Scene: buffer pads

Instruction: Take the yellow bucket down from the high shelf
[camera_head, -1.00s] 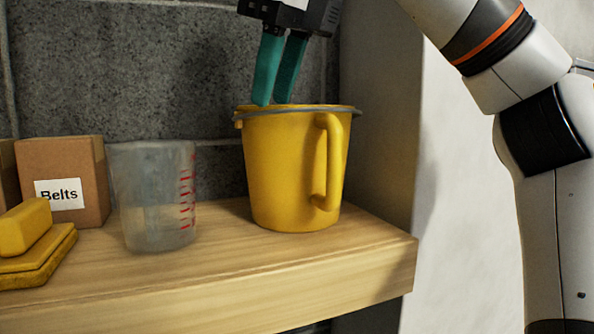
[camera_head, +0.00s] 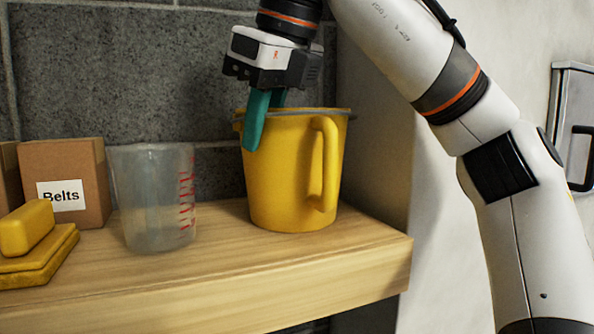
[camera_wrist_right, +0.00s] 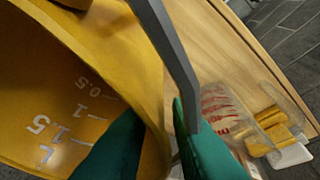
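The yellow bucket (camera_head: 285,185) stands upright on the wooden shelf (camera_head: 230,285), its handle facing front right and a grey band around its rim. My right gripper (camera_head: 262,122) points down over the bucket's left rim, its teal fingers apart. One finger is outside the wall; the other goes behind the rim into the bucket, its tip hidden in the head view. In the right wrist view my right gripper (camera_wrist_right: 155,112) straddles the wall of the bucket (camera_wrist_right: 40,75), whose inside shows volume marks. I cannot tell whether either finger touches the wall. My left gripper is not in view.
A clear measuring jug (camera_head: 152,200) with red marks stands left of the bucket, a small gap between. Farther left are a cardboard "Belts" box (camera_head: 85,160) and yellow blocks (camera_head: 35,250). A grey block wall is behind; a pale wall edge stands close to the right.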

